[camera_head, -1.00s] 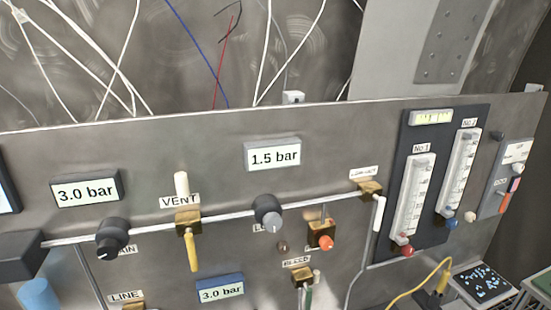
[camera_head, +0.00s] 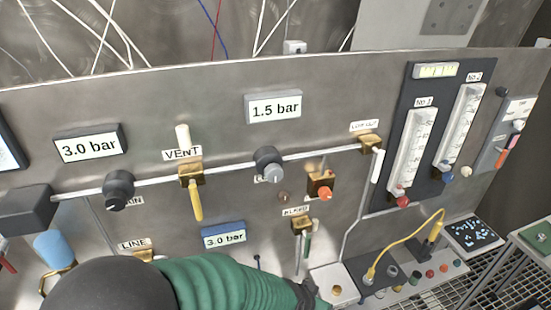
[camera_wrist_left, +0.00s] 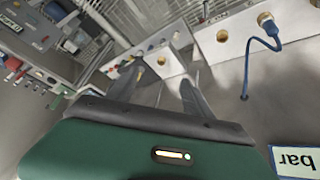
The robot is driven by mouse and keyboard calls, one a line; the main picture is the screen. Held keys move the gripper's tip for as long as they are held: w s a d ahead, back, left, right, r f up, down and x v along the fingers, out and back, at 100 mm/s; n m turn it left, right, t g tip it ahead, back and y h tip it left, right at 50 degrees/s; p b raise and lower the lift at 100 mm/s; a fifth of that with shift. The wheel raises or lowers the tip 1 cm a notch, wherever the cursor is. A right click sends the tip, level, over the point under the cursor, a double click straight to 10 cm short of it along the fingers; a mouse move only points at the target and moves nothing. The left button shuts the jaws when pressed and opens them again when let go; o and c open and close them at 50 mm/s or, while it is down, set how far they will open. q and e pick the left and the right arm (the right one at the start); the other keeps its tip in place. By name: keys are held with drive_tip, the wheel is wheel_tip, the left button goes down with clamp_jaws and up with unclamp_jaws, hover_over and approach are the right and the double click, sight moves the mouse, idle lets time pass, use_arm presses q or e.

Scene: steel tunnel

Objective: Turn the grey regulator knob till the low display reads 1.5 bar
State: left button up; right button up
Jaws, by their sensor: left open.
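The grey regulator knob (camera_head: 268,162) sits on the steel panel, on the horizontal pipe, with its label partly hidden below it. The display above it (camera_head: 275,108) reads 1.5 bar. My left arm comes in along the bottom of the head view, below the knob and apart from it; its fingers cannot be made out there. In the left wrist view my left gripper (camera_wrist_left: 160,76) is open, with its two dark fingers apart and nothing seen between them. My right gripper is not in view.
A black knob (camera_head: 118,189) sits under a 3.0 bar display (camera_head: 91,145). A yellow-handled VENT valve (camera_head: 194,198) and an orange-knobbed valve (camera_head: 321,187) flank the grey knob. A blue 3.0 bar display (camera_head: 223,236) is lower. A yellow cable (camera_head: 405,243) loops at lower right.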

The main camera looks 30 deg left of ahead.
sight(276, 177)
use_arm(q)
drive_tip(key=w+d+r+n+t+y+p, duration=0.1)
drive_tip(key=w+r+n+t+y+p, duration=0.2)
drive_tip(key=r, duration=0.5)
drive_tip(key=w+d+r+n+t+y+p, duration=0.1)
drive_tip(key=w+r+t+y+p, duration=0.2)
drive_tip(key=r, duration=0.6)
drive_tip(key=s+a+r+n+y+p, duration=0.3)
drive_tip(key=s+a+r+y, duration=0.2)
drive_tip(key=s+r+y, duration=0.45)
drive_tip(key=shift+g+h, duration=0.3)
drive_tip(key=shift+h, duration=0.05)
drive_tip(key=p+x, duration=0.2)
drive_tip(key=x, duration=0.6)
drive_tip(key=p+x, duration=0.2)
drive_tip(key=x, duration=0.6)
drive_tip(key=shift+w+r, duration=0.25)
drive_tip(key=shift+w+a, duration=0.15)
drive_tip(key=shift+w, duration=0.1)
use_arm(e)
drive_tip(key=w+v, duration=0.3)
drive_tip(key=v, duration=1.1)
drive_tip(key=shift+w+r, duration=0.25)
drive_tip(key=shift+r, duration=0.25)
use_arm(q)
drive_tip(key=shift+c, duration=0.2)
